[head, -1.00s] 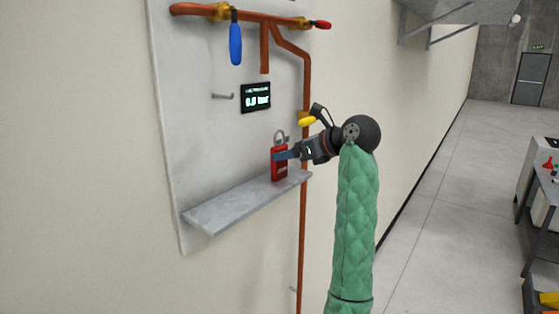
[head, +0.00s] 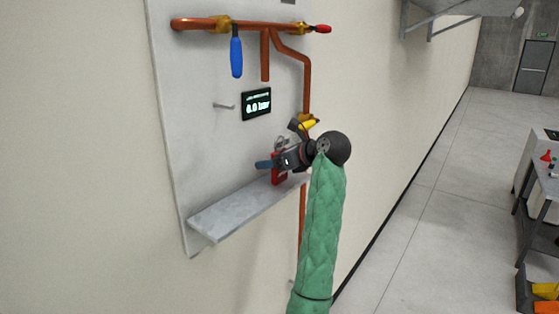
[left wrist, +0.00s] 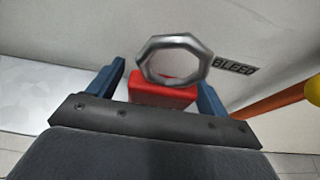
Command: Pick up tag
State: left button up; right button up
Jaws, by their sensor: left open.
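The red tag (head: 279,177) stands upright at the right end of the grey shelf (head: 235,212), partly hidden by my gripper in the head view. A metal ring tops it. In the left wrist view the red tag (left wrist: 165,92) and its ring (left wrist: 174,60) sit between the two blue fingers. My left gripper (head: 266,164) is open, with its fingers on either side of the tag. I cannot tell whether either finger touches it. My right gripper is not in view.
A grey panel on the wall carries copper pipes (head: 305,85), a blue-handled valve (head: 236,57), a pressure display (head: 256,104) and a bare hook (head: 223,106). A yellow handle (head: 308,124) is close above my wrist. The left part of the shelf is clear.

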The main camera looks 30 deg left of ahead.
pick_arm(q)
jog(key=shift+c, duration=0.5)
jog(key=c, duration=1)
jog(key=shift+o, duration=0.2)
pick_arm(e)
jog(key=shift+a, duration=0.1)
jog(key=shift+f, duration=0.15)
pick_arm(q)
jog(key=shift+r+b, duration=0.45)
jog(key=shift+b, duration=0.25)
notch_tip(320, 180, up, 3)
jog(key=shift+f+b, duration=0.1)
jog(key=shift+b, duration=1.1)
jog(key=w+d+r+b, duration=0.3)
jog(key=d+r+b, duration=0.3)
jog(key=d, duration=0.5)
jog(key=shift+w+d+r+b, duration=0.15)
jog(key=shift+r+b, duration=0.2)
jog(key=shift+r, duration=0.3)
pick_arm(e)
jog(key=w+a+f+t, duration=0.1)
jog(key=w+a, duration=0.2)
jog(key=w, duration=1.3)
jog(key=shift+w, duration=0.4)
